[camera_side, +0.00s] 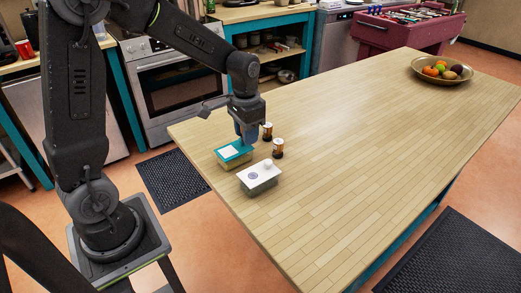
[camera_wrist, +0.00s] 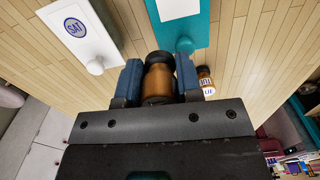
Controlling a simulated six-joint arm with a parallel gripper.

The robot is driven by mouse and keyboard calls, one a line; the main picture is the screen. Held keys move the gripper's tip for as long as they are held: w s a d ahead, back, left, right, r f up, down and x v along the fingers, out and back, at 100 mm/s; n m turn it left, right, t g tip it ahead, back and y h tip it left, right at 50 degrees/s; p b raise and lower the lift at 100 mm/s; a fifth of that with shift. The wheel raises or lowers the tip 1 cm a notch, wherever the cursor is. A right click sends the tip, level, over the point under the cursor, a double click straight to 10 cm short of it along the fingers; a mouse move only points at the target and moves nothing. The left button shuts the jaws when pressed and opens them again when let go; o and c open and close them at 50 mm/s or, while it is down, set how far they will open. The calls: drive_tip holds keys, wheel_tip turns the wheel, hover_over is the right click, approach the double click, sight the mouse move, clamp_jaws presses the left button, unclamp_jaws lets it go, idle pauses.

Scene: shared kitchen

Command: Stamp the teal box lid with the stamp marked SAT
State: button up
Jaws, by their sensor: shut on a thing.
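The teal box lid (camera_side: 228,154) sits on a box near the table's left edge, with a bare white panel (camera_wrist: 178,8) and a teal knob. My gripper (camera_side: 249,138) is at its far right corner, pointing down. In the wrist view its blue fingers (camera_wrist: 158,78) are shut on a brown stamp (camera_wrist: 158,84) with a dark end. No marking shows on this stamp, and the side view hides it. Two similar brown-and-black stamps stand right of the gripper, one farther (camera_side: 267,131) and one nearer (camera_side: 278,148). One labelled stamp (camera_wrist: 205,81) shows in the wrist view, too small to read.
A white-lidded box (camera_side: 262,180) stands just nearer than the teal one. Its lid bears a blue oval SAT print (camera_wrist: 76,28) and a white knob. A fruit bowl (camera_side: 415,70) is at the far end. The wooden table (camera_side: 360,150) between is clear.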

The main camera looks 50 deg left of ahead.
sight(228, 152)
drive_tip(key=shift+m, duration=0.5)
drive_tip(key=s+a, duration=0.1)
drive_tip(key=s+r, duration=0.1)
drive_tip(key=s+a, duration=0.1)
drive_tip(key=s, duration=0.1)
drive_tip(key=shift+a+r, duration=0.25)
drive_tip(key=shift+a, duration=0.1)
drive_tip(key=shift+s+f, duration=0.1)
drive_tip(key=shift+s, duration=0.1)
drive_tip(key=shift+f, duration=1.85)
drive_tip(key=shift+f, duration=0.55)
drive_tip(key=shift+r, duration=3.6)
drive_tip(key=shift+w+f, duration=0.1)
drive_tip(key=shift+w, duration=0.05)
